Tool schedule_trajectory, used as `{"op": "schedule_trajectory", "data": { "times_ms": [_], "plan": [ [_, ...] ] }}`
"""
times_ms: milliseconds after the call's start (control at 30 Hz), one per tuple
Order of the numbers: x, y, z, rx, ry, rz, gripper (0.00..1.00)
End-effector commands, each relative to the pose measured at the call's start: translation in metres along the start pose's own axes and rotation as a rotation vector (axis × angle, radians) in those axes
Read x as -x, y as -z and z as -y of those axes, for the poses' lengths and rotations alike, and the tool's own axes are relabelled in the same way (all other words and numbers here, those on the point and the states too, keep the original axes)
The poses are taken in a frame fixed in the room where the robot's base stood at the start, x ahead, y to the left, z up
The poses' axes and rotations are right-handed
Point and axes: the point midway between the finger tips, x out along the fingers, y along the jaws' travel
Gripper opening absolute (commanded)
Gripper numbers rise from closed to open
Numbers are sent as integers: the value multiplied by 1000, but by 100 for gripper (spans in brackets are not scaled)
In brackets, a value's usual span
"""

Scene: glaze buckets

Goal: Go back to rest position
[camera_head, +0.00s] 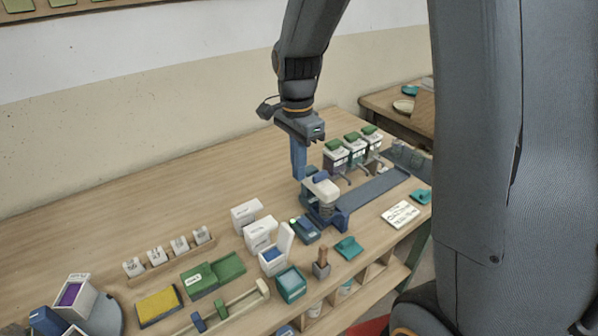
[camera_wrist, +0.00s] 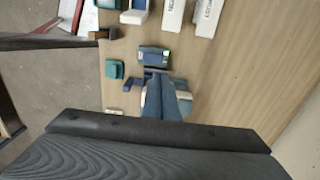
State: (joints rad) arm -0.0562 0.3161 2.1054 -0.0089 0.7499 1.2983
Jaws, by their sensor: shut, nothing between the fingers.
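My gripper (camera_head: 299,176) hangs from the arm above the wooden table, pointing down, its blue fingers together with nothing between them. In the head view its tips are just behind and above a blue and white device (camera_head: 321,192). In the wrist view my gripper (camera_wrist: 167,115) covers part of that device, so I cannot tell whether the fingers touch it. A small dark blue box with a green light (camera_head: 305,230) stands in front of the device; it also shows in the wrist view (camera_wrist: 154,56).
A blue-grey track (camera_head: 372,193) runs right from the device. White boxes (camera_head: 246,214), a teal bucket (camera_head: 291,286) and a green block (camera_head: 213,274) stand in front. The table's back left is clear.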

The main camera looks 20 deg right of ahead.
Motion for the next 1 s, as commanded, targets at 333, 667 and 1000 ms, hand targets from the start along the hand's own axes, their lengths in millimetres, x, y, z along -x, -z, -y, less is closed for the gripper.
{"op": "schedule_trajectory", "data": {
  "times_ms": [333, 667, 1000],
  "plan": [
    [-3, -2, -19, 170, 20, -6, 0],
    [-16, -12, -90, 851, 87, -70, 0],
    [-26, -19, -126, 1221, 104, -128, 0]
  ]
}}
